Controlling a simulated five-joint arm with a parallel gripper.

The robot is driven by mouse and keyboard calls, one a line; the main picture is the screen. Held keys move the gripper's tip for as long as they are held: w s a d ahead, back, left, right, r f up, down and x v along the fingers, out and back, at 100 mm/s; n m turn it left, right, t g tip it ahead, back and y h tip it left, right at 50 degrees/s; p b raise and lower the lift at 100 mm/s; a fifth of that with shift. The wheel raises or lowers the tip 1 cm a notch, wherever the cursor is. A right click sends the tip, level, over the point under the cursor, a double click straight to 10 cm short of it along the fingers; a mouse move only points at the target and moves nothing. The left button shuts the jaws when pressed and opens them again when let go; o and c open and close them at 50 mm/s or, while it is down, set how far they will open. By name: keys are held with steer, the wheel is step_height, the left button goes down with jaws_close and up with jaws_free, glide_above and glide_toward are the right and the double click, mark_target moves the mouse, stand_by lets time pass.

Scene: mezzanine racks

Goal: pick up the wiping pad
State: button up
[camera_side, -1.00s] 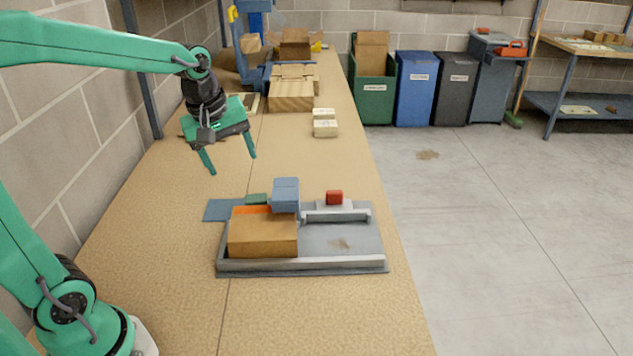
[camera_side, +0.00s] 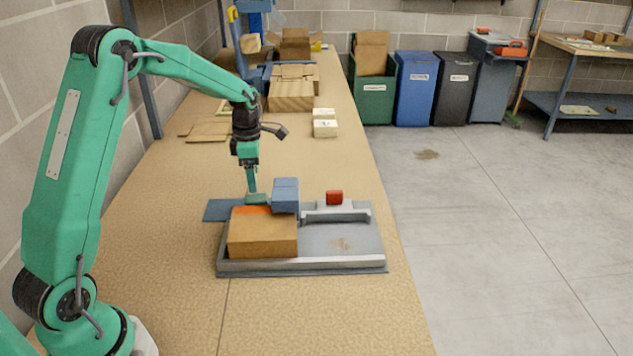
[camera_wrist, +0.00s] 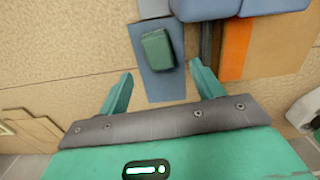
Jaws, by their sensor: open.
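The wiping pad appears to be a small green block (camera_wrist: 158,50) lying on a flat blue mat (camera_wrist: 166,87). In the side view the green pad (camera_side: 257,199) sits on the mat (camera_side: 220,211), just behind the cardboard box and left of a blue-grey block. My gripper (camera_side: 251,189) points down at the pad and hides part of its back side. In the wrist view my gripper (camera_wrist: 161,69) is open, with one finger to each side of the pad's line and the pad just beyond the fingertips. Nothing is between the fingers' bases.
A grey tray (camera_side: 340,264) holds a cardboard box (camera_side: 263,236). A blue-grey block (camera_side: 286,195) stands close to the pad's right. Two pale blocks (camera_side: 325,128) lie behind. The bench's left front is clear.

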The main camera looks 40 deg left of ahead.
mark_target(256, 197)
steer(key=shift+w+a+f+n, duration=0.15)
steer(key=shift+a+f+n, duration=0.1)
steer(key=shift+f+n, duration=0.15)
steer(key=shift+f, duration=0.1)
steer(key=shift+f, duration=1.2)
steer(key=shift+f, duration=0.1)
steer(key=shift+d+f, duration=0.15)
steer(key=shift+f, duration=2.35)
steer(key=shift+c, duration=0.5)
steer(key=c, duration=1)
